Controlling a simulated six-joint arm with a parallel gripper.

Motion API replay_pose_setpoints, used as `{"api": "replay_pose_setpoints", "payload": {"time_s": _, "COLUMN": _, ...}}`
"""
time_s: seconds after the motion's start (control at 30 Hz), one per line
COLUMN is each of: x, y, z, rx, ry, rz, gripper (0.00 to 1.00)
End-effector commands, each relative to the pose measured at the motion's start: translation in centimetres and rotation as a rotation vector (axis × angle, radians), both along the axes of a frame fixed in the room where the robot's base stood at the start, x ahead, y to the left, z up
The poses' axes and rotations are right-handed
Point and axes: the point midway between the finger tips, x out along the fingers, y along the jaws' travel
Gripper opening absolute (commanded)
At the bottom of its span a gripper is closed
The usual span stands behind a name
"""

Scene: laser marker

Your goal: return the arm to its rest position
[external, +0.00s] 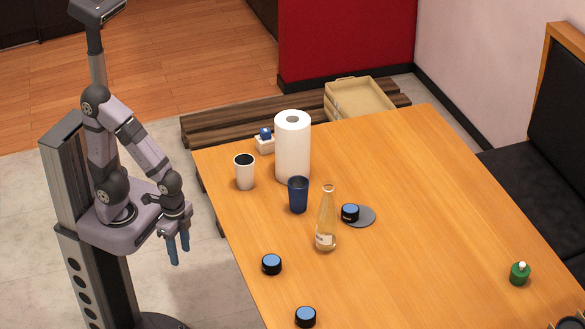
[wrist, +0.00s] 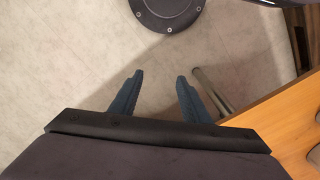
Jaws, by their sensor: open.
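My gripper (external: 178,248) hangs pointing down beside the left edge of the wooden table (external: 420,180), over the floor. Its two blue fingers are apart with nothing between them. In the wrist view my gripper (wrist: 157,82) also shows open and empty above the pale floor. My arm is folded close to its column, clear of the table.
On the table stand a white cup (external: 245,172), a paper roll (external: 292,150), a blue cup (external: 298,195), a glass bottle (external: 326,225), several black-and-blue round pieces (external: 271,264) and a green bottle (external: 519,274). One piece sits on a grey disc (external: 366,217). The table's right half is mostly clear.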

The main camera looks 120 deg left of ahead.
Motion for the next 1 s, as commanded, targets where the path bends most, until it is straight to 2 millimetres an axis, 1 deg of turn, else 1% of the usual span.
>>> {"api": "replay_pose_setpoints", "payload": {"time_s": 0.03, "x": 0.0, "y": 0.0, "z": 2.2, "rx": 0.000, "ry": -0.001, "rz": 0.000, "gripper": 0.43}}
{"api": "replay_pose_setpoints", "payload": {"time_s": 0.17, "x": 0.0, "y": 0.0, "z": 5.9, "rx": 0.000, "ry": -0.001, "rz": 0.000, "gripper": 0.43}}
{"api": "replay_pose_setpoints", "payload": {"time_s": 0.3, "x": 0.0, "y": 0.0, "z": 10.1, "rx": 0.000, "ry": -0.001, "rz": 0.000, "gripper": 0.43}}
{"api": "replay_pose_setpoints", "payload": {"time_s": 0.4, "x": 0.0, "y": 0.0, "z": 12.5, "rx": 0.000, "ry": -0.001, "rz": 0.001, "gripper": 0.43}}
{"api": "replay_pose_setpoints", "payload": {"time_s": 0.5, "x": 0.0, "y": 0.0, "z": 14.4, "rx": 0.000, "ry": -0.001, "rz": 0.001, "gripper": 0.43}}
{"api": "replay_pose_setpoints", "payload": {"time_s": 0.6, "x": 0.0, "y": 0.0, "z": 15.7, "rx": 0.000, "ry": -0.001, "rz": 0.001, "gripper": 0.43}}
{"api": "replay_pose_setpoints", "payload": {"time_s": 0.7, "x": 0.0, "y": 0.0, "z": 16.5, "rx": 0.000, "ry": -0.001, "rz": 0.001, "gripper": 0.43}}
{"api": "replay_pose_setpoints", "payload": {"time_s": 1.0, "x": 0.0, "y": 0.0, "z": 16.6, "rx": 0.000, "ry": -0.001, "rz": 0.001, "gripper": 0.43}}
